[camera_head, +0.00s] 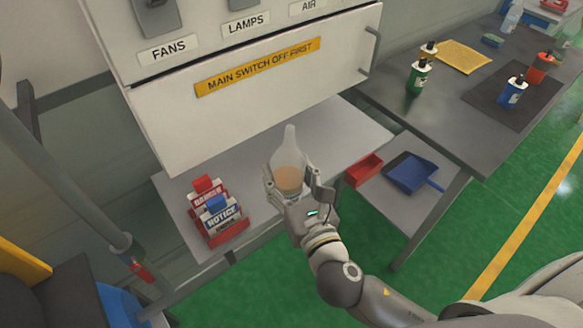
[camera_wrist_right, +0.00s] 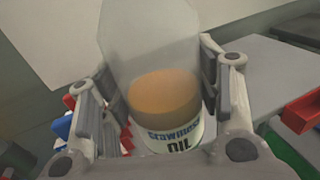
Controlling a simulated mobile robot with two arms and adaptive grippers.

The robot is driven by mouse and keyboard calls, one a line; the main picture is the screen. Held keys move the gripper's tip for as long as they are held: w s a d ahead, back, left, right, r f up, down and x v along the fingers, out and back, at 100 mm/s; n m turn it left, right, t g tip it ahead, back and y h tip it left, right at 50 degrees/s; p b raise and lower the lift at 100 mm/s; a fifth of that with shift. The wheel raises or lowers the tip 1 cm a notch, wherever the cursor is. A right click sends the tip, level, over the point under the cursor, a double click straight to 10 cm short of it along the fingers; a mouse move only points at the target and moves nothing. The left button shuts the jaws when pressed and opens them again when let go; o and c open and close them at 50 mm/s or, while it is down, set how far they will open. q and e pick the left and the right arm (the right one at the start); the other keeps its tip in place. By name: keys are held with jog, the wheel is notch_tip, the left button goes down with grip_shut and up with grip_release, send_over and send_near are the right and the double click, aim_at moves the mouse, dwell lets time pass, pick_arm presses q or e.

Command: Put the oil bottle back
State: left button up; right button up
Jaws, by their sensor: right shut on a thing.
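The oil bottle (camera_head: 289,165) is a clear bottle with a narrow top and amber oil in its lower part. In the right wrist view the oil bottle (camera_wrist_right: 160,85) shows a white label reading "OIL". My right gripper (camera_head: 300,188) is shut around the bottle, with a finger on each side of it. The bottle is close to upright, over or on the grey shelf (camera_head: 335,125) below the switch panel. I cannot tell whether its base touches the shelf. The right gripper (camera_wrist_right: 155,105) also shows in the wrist view. My left gripper is not in view.
A red holder with danger and notice signs (camera_head: 217,212) stands left of the bottle. A red bin (camera_head: 364,170) and a blue dustpan (camera_head: 412,172) lie to the right. The panel (camera_head: 250,95) overhangs the shelf's back. A dark table (camera_head: 440,110) holds several bottles.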

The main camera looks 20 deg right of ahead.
jog(key=w+a+r+n, duration=0.1)
jog(key=w+a+r, duration=0.1)
jog(key=w+a, duration=0.15)
jog(key=shift+y, duration=0.5)
jog(key=w+d+f, duration=0.2)
jog(key=w+f, duration=0.1)
jog(key=f, duration=0.1)
jog(key=w+d+f+b, duration=0.1)
jog(key=w+d+f, duration=0.2)
jog(key=w+f, duration=0.1)
jog(key=w+d+f, duration=0.3)
jog(key=f, duration=0.1)
jog(key=shift+w+f, duration=0.1)
jog(key=shift+w, duration=0.1)
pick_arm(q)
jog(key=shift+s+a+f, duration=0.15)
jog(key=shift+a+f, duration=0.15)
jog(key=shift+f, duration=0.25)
pick_arm(e)
jog(key=shift+f, duration=0.15)
pick_arm(q)
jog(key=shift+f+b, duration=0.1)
jog(key=shift+b, duration=0.25)
pick_arm(e)
jog(key=shift+f, duration=0.1)
jog(key=o, duration=1.3)
jog(key=shift+f, duration=0.1)
jog(key=shift+s, duration=0.1)
